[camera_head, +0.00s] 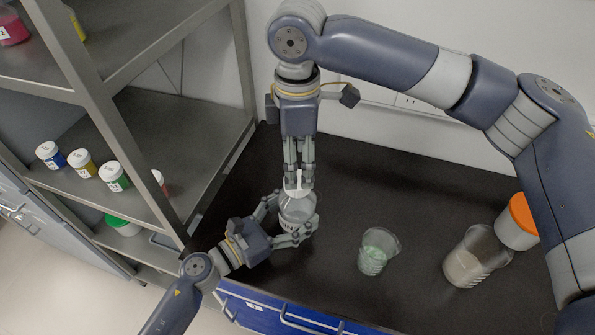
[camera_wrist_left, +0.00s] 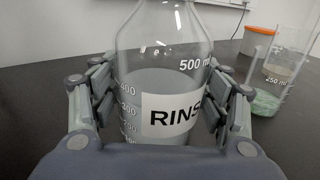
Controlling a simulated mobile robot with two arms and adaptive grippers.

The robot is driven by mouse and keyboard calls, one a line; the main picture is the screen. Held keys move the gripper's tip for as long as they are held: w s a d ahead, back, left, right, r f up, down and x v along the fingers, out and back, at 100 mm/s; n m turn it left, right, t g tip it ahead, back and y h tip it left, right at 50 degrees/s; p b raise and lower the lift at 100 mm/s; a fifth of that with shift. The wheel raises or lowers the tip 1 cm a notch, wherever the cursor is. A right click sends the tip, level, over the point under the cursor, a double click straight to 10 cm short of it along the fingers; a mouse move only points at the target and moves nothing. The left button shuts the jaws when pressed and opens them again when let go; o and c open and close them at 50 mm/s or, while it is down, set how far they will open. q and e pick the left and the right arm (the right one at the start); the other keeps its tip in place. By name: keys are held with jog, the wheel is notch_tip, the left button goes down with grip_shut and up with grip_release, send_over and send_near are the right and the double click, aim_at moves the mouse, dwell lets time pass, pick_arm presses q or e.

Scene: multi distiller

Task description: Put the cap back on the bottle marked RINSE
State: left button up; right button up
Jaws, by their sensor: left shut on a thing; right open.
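The clear glass bottle marked RINSE (camera_head: 297,211) stands upright on the dark bench. It fills the middle of the left wrist view (camera_wrist_left: 165,75), where the label partly reads RINS and the bottle's top is out of frame. My left gripper (camera_head: 289,220) is shut around the bottle's body, with fingers on both sides. My right gripper (camera_head: 299,180) points down right over the bottle's mouth and is open. A white cap (camera_head: 297,184) shows between its fingertips, at the top of the bottle. The fingers partly hide it, and I cannot tell how it sits on the neck.
A beaker with pale green contents (camera_head: 375,251) stands right of the bottle. Farther right are a larger beaker with beige contents (camera_head: 466,263) and an orange-lidded tub (camera_head: 517,222). A metal shelf (camera_head: 150,150) with several small jars stands at left. Bench between bottle and green beaker is clear.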

notch_tip(320, 180, up, 7)
jog(key=shift+f, duration=0.15)
pick_arm(q)
jog(key=o, duration=2.2)
jog(key=shift+c, duration=0.2)
jog(key=v, duration=1.2)
jog(key=shift+s, duration=0.1)
